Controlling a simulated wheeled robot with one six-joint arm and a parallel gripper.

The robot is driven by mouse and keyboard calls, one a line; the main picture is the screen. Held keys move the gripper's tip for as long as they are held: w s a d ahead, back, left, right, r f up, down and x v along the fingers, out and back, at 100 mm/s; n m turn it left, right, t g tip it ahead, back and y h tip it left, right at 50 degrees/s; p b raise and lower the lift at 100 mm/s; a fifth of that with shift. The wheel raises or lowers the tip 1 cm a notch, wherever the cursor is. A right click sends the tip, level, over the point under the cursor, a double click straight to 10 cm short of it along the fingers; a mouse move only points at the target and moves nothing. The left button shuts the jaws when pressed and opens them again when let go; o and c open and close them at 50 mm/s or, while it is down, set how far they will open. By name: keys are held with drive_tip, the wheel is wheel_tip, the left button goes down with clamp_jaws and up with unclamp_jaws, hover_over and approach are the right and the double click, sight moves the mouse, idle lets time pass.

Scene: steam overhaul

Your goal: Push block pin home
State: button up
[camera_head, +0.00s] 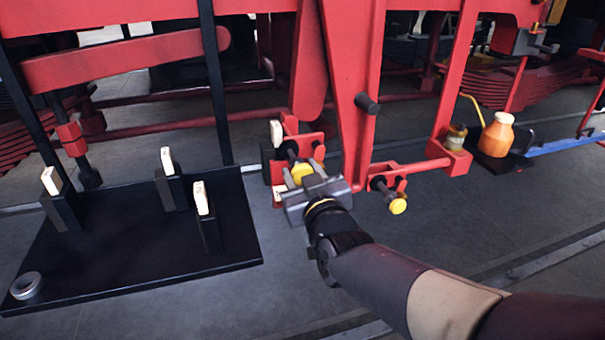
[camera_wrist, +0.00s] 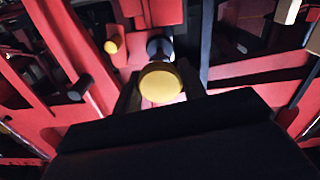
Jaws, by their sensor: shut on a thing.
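The block pin has a round yellow head (camera_head: 301,172) and sits at a red bracket (camera_head: 290,148) on the lower part of the red frame. My gripper (camera_head: 311,190) is at the pin head and shut on it. In the wrist view the yellow head (camera_wrist: 160,82) lies between my two dark fingers, with a dark round part (camera_wrist: 159,48) beyond it. How deep the pin sits in the bracket is hidden by the head and gripper.
A second yellow-headed pin (camera_head: 397,206) sticks out to the right. A black plate (camera_head: 130,255) with several white-tagged posts and a grey ring (camera_head: 26,286) lies left. An orange bottle (camera_head: 497,135) stands on the right. Red beams crowd above; the grey floor in front is clear.

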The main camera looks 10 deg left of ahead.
sight(297, 165)
clamp_jaws()
drive_tip(key=b+x, duration=0.1)
drive_tip(key=x, duration=0.3)
drive_tip(key=shift+f, duration=0.1)
drive_tip(key=shift+w+a, duration=0.2)
drive_tip(key=shift+w, duration=0.1)
drive_tip(key=shift+r, duration=0.2)
drive_tip(key=o, duration=1.2)
unclamp_jaws()
drive_tip(key=shift+w+a+f, duration=0.1)
drive_tip(key=shift+w, duration=0.05)
drive_tip(key=v, duration=1)
drive_tip(key=shift+s+b, duration=0.35)
drive_tip(key=shift+b, duration=0.05)
